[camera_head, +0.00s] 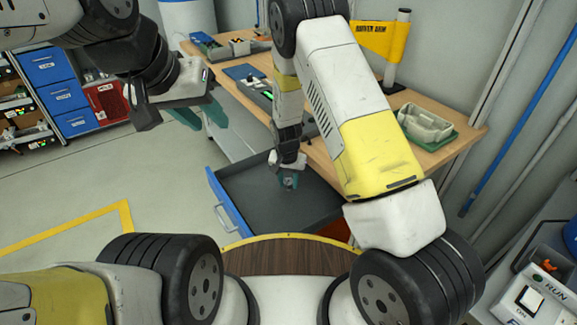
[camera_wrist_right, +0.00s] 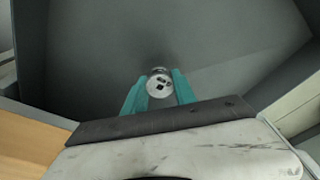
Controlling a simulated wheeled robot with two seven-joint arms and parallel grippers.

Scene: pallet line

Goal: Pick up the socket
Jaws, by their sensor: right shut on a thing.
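The socket (camera_wrist_right: 159,84) is a small silver metal cylinder with a square hole in its end. In the right wrist view it sits between the teal fingertips of my right gripper (camera_wrist_right: 158,92), which is shut on it. In the head view my right gripper (camera_head: 289,182) points down over the open drawer, with the small socket (camera_head: 289,181) at its tips. I cannot tell whether the socket touches the drawer floor. My left gripper (camera_head: 200,115) hangs at the upper left, its teal fingers apart and empty, away from the drawer.
The open drawer (camera_head: 240,205) has a dark grey floor and blue front, under a wooden workbench (camera_head: 440,150). On the bench stand a grey casting on a green base (camera_head: 425,125), a yellow barrier arm (camera_head: 375,40) and small trays. Blue cabinets (camera_head: 60,95) stand left; the floor between is clear.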

